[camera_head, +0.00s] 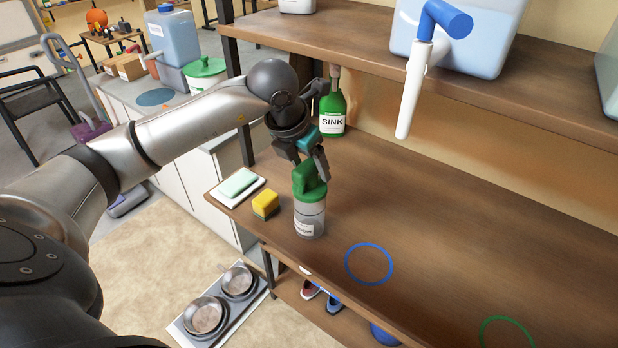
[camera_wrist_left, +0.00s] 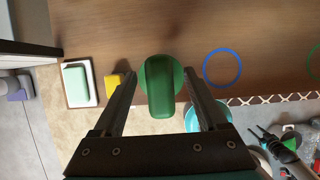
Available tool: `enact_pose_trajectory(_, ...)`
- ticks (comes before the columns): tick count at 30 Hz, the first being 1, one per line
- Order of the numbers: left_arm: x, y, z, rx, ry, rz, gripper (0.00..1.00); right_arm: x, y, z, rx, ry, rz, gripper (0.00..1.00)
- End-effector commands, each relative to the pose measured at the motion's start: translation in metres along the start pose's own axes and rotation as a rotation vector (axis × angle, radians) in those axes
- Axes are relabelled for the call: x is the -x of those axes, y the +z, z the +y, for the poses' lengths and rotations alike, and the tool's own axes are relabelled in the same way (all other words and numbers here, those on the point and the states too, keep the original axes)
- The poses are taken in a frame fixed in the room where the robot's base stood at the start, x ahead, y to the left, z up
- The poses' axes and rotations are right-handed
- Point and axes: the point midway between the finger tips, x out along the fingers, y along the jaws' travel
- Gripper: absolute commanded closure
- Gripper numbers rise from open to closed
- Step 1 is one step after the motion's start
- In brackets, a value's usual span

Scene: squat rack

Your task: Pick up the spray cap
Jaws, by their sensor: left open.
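The green spray cap (camera_head: 309,180) sits on top of a grey, labelled bottle (camera_head: 310,217) standing upright on the wooden shelf. My left gripper (camera_head: 307,166) is open just above the cap, with its fingers on either side of it. In the left wrist view the cap (camera_wrist_left: 160,84) shows from above between the two open fingers (camera_wrist_left: 162,88), with a gap on each side. The bottle body is hidden below the cap there.
A yellow sponge (camera_head: 265,204) and a tray (camera_head: 229,201) with a green block stand left of the bottle. A green SINK bottle (camera_head: 332,112) stands behind. A blue ring (camera_head: 347,264) marks the shelf to the right. The upper shelf (camera_head: 420,85) overhangs the back.

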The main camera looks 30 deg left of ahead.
Motion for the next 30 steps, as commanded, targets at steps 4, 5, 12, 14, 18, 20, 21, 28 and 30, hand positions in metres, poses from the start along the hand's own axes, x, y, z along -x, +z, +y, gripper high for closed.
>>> enact_pose_trajectory(4, -0.0004, 0.0, -0.0001, 0.0, 0.0, 0.0, 0.25, 0.0, -0.0001, -0.0002, 0.0, 0.0, 0.0, 0.5)
enact_pose_trajectory(5, -0.0003, -0.0001, -0.0001, 0.0, 0.0, 0.0, 0.25, 0.0, -0.0001, -0.0002, 0.0, 0.0, 0.0, 0.5)
enact_pose_trajectory(12, 0.0001, 0.0, 0.0, 0.0, 0.0, 0.0, 0.51, 0.0, 0.0001, -0.0003, 0.0, 0.0, 0.0, 0.5)
enact_pose_trajectory(14, 0.0001, 0.0, 0.0, 0.0, 0.0, 0.0, 0.58, 0.0, 0.0002, -0.0003, 0.0, 0.0, 0.0, 0.5)
enact_pose_trajectory(18, 0.0002, 0.0, 0.0, 0.0, 0.0, 0.0, 0.73, 0.0, 0.0004, -0.0003, 0.0, 0.0, -0.001, 0.5)
enact_pose_trajectory(20, 0.0002, 0.0, 0.0, 0.0, 0.0, 0.0, 0.8, 0.0, 0.0005, -0.0004, 0.0, 0.0, -0.001, 0.5)
enact_pose_trajectory(21, 0.0002, 0.0, 0.0001, 0.0, 0.0, 0.0, 0.85, 0.0, 0.0006, -0.0003, 0.0, 0.0, -0.001, 0.5)
enact_pose_trajectory(28, 0.0003, 0.0001, 0.0001, 0.0, 0.0, 0.0, 1.0, 0.0, 0.001, -0.0003, -0.001, 0.0, -0.002, 0.5)
enact_pose_trajectory(30, 0.0005, 0.0003, 0.0001, 0.0, 0.0, -0.001, 1.0, 0.0, 0.0011, -0.0003, -0.001, 0.0, -0.002, 0.5)
